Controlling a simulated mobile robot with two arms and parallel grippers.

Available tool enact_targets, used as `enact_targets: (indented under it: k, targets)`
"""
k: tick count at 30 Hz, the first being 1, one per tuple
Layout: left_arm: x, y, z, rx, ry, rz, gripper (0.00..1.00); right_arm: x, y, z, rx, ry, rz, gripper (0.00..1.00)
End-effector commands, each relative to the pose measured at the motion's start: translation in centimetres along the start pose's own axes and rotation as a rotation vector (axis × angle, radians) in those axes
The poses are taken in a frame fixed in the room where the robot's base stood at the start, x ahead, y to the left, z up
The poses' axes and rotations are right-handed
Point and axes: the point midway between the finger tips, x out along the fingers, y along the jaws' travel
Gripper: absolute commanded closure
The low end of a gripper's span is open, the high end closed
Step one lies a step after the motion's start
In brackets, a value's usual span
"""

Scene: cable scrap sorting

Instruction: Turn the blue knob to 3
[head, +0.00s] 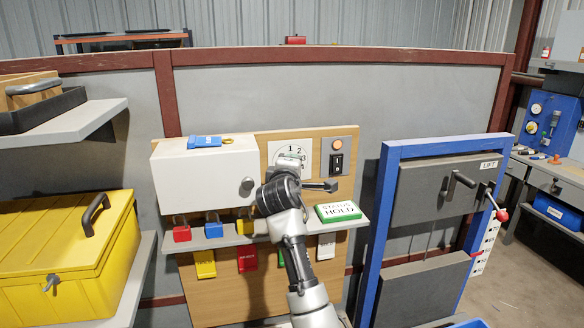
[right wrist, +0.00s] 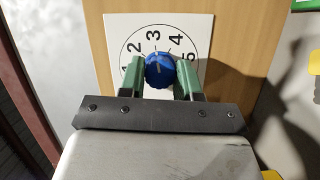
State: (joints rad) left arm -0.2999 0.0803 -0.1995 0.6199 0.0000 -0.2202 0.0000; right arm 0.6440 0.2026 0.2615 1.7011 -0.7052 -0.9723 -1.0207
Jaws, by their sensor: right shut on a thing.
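The blue knob (right wrist: 160,70) sits at the centre of a white dial plate (right wrist: 200,30) with numbers 1 to 5 around it. A pale mark on the knob points up and slightly left, roughly toward the 3. My right gripper (right wrist: 161,76) has its green fingers closed on the knob's two sides. In the head view, my right arm reaches up from below to the dial plate (head: 278,148). The gripper hides most of the knob there. My left gripper is not in view.
A white box (head: 205,178) is left of the dial on the wooden panel. Several padlocks, including a red one (head: 182,232), line the shelf below it. A green-framed HOLD sign (head: 339,212) is at right. A blue-framed gate (head: 384,245) and a yellow case (head: 70,250) flank the panel.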

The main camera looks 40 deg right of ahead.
Motion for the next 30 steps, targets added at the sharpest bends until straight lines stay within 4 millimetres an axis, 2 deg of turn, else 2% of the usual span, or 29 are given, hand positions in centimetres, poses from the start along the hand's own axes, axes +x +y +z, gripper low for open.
enact_targets:
  k: [1, 2, 6, 17, 20, 30]
  targets:
    - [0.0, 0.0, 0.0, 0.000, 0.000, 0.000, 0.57, 0.0, -0.2, 0.0, -0.001, 0.001, -0.004, 0.91]
    - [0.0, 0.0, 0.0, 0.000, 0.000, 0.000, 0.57, 0.0, -0.2, 0.0, -0.001, 0.001, -0.004, 0.64]
    - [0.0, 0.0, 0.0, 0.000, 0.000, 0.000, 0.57, 0.0, -0.2, 0.0, -0.001, 0.000, -0.003, 0.43]
    - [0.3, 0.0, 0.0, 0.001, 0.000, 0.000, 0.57, -0.5, -0.1, 0.0, 0.000, 0.001, 0.000, 0.42]
    - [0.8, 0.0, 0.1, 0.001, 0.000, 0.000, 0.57, -1.7, -0.2, 0.0, 0.000, 0.001, 0.002, 0.42]
    - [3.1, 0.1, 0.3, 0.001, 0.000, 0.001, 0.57, -8.3, -0.4, 0.0, 0.001, 0.002, 0.000, 0.42]
